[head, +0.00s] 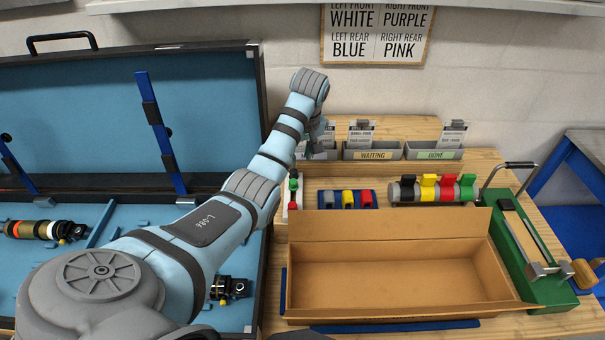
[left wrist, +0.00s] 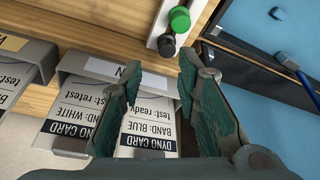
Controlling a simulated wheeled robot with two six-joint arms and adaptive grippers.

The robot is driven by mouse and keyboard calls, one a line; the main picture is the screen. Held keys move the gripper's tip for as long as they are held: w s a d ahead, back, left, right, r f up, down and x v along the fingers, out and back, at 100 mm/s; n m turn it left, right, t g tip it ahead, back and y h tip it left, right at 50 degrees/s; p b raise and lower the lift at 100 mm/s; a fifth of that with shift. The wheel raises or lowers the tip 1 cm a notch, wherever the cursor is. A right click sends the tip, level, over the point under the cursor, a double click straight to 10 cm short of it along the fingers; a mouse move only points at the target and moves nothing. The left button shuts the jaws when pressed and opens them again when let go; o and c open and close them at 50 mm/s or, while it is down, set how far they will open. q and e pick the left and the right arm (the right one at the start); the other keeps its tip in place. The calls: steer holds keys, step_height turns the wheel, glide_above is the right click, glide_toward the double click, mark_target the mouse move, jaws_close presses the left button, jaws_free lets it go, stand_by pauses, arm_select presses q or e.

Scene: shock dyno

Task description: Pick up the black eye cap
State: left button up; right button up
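Several coloured caps sit in a row on a grey cylinder-shaped rack (head: 396,194) on the bench. One at its left looks black (head: 407,188), beside yellow, red and green ones, but I cannot tell whether it is the eye cap. In the left wrist view a black round knob (left wrist: 166,44) shows beside a green one (left wrist: 180,18) on a white panel. My left gripper (head: 319,135) is over the card holders at the back of the bench. In the left wrist view its fingers (left wrist: 162,68) are apart with nothing held. My right gripper is out of view.
An open cardboard box (head: 390,225) fills the front of the bench. A blue tray (head: 338,207) with coloured parts stands behind it. Grey holders (head: 373,154) with dyno cards line the back. A green press (head: 540,285) is at right; a blue-lined case (head: 200,95) at left.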

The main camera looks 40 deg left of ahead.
mark_target(293, 171)
arm_select(q)
steer(key=s+f, duration=0.1)
steer(key=s+a+f, duration=0.1)
steer(key=shift+s+a+f, duration=0.1)
steer(key=shift+a+f, duration=0.15)
steer(key=shift+f, duration=0.1)
steer(key=w+f, duration=0.1)
steer(key=w+f+b, duration=0.1)
steer(key=f, duration=0.1)
steer(key=w+a+f, duration=0.1)
steer(key=f, duration=0.1)
steer(key=shift+d, duration=0.15)
steer(key=shift+s+r, duration=0.25)
steer(key=shift+s, duration=0.2)
steer(key=shift+c, duration=2.5)
steer(key=shift+w+f, duration=0.1)
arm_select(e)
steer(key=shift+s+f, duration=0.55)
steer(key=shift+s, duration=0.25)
